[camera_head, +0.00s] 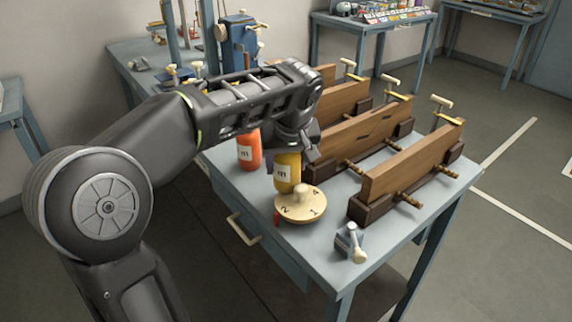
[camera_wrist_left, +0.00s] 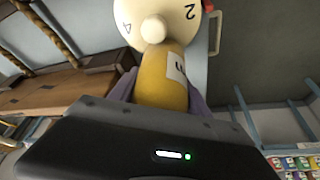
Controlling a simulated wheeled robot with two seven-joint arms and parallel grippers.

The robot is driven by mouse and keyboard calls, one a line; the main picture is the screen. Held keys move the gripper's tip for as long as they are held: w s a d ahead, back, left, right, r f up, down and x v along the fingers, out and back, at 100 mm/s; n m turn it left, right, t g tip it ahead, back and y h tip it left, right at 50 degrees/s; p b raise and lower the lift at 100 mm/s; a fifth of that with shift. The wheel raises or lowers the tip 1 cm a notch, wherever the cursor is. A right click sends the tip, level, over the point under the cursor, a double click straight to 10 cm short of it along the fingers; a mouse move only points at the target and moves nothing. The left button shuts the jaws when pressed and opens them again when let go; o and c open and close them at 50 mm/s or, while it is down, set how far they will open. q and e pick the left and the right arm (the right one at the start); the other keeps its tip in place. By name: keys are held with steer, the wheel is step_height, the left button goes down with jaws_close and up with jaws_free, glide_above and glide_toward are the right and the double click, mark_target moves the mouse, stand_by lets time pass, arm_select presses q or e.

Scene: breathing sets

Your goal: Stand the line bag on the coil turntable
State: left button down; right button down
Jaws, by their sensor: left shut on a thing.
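A yellow cylinder with a white label marked "m" (camera_head: 287,172), which seems to be the line bag, is in my left gripper (camera_head: 290,150). The gripper is shut on it, and its fingers show on both sides of it in the left wrist view (camera_wrist_left: 158,92). The round cream coil turntable (camera_head: 312,208) has numbers and a central knob. It sits on the blue-grey table near the front. The cylinder's lower end is close to the knob, behind it in the head view; I cannot tell whether they touch. My right gripper is not in view.
An orange cylinder with a similar label (camera_head: 247,152) stands left of the held one. Wooden clamped boards (camera_head: 415,160) fill the table's right side.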

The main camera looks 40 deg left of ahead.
arm_select(q)
steer(key=shift+f, duration=0.15)
steer(key=shift+f, duration=0.2)
steer(key=c, duration=0.5)
jaws_free()
steer(key=shift+r, duration=0.1)
